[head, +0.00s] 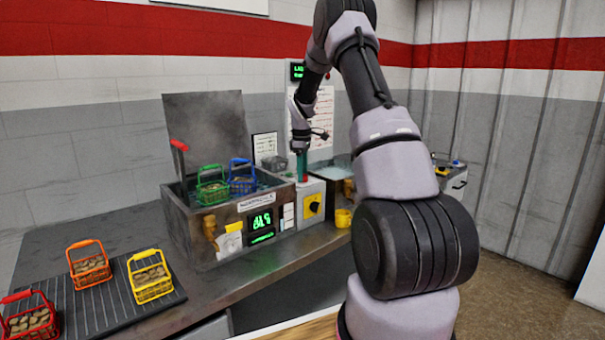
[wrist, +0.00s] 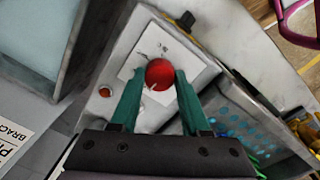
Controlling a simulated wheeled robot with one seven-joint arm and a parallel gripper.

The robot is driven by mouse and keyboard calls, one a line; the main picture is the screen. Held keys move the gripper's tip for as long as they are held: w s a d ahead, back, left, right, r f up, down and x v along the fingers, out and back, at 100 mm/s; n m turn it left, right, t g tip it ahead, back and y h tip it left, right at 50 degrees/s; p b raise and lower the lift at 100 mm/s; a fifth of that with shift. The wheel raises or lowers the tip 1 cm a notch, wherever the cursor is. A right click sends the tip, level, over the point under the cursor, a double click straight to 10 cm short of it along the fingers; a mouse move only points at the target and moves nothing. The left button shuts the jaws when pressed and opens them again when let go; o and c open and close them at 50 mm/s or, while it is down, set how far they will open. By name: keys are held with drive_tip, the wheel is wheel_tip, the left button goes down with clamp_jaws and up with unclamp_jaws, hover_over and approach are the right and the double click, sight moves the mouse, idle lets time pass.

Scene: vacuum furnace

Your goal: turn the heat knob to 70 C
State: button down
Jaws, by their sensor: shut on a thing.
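My gripper (head: 302,176) points down over the white control box at the right end of the open-lidded unit. Its green fingers show in the wrist view (wrist: 158,76), one on each side of a round red knob (wrist: 160,73), and are shut on it. The red knob sits above a pale plate on the box top. A yellow plate with a dark dial (head: 314,207) is on the box front. I cannot tell which of the two is the heat knob. A green-lit display (head: 261,222) is on the unit's front; its digits are too blurred to read surely.
Green (head: 212,189) and blue (head: 242,182) baskets sit in the open unit (head: 190,235). Orange (head: 90,268) and yellow (head: 151,278) baskets stand on a dark ribbed mat at the left, with a red-handled one (head: 28,322) nearer. A yellow cup (head: 343,218) stands right of the box.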

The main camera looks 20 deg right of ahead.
drive_tip(key=m, duration=0.3)
drive_tip(key=shift+w+m, duration=0.1)
drive_tip(key=shift+m, duration=0.2)
drive_tip(key=m, duration=0.3)
drive_tip(key=shift+m, duration=0.4)
drive_tip(key=m, duration=0.7)
drive_tip(key=shift+w+g, duration=0.1)
drive_tip(key=shift+g, duration=0.2)
drive_tip(key=m, duration=0.3)
drive_tip(key=shift+m, duration=0.4)
drive_tip(key=m, duration=0.3)
drive_tip(key=shift+m, duration=0.3)
drive_tip(key=m, duration=0.3)
drive_tip(key=shift+d+m, duration=0.1)
drive_tip(key=shift+m, duration=0.2)
drive_tip(key=shift+r+m, duration=0.1)
drive_tip(key=shift+m, duration=1.8)
